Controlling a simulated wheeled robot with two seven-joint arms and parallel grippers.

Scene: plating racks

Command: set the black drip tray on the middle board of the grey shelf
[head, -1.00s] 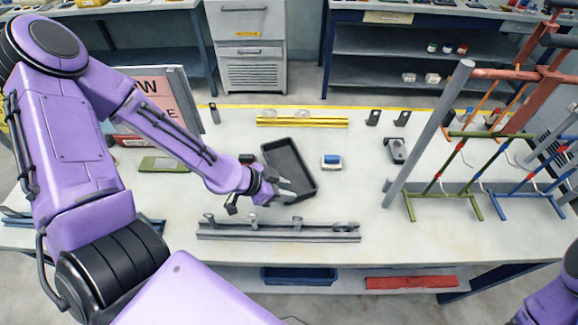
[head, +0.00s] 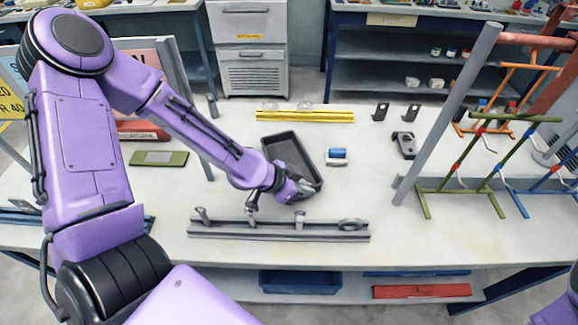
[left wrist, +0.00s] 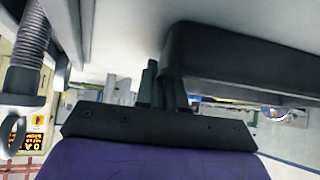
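The black drip tray (head: 275,166), an open rectangular dark tray, lies at a slant in the middle of the pale bench. My left gripper (head: 303,188) is at its near end. In the left wrist view the tray (left wrist: 235,60) fills the upper right, and the close-set fingers (left wrist: 162,88) straddle its end wall; they appear shut on it. The fingertips are partly hidden by the tray. My right gripper is out of view.
A grey rail (head: 278,231) with upright pegs lies in front of the tray. A yellow rail (head: 305,116) lies behind it, and a small blue-and-white block (head: 336,156) to its right. A grey post (head: 446,115) and coloured racks (head: 460,188) stand at the right.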

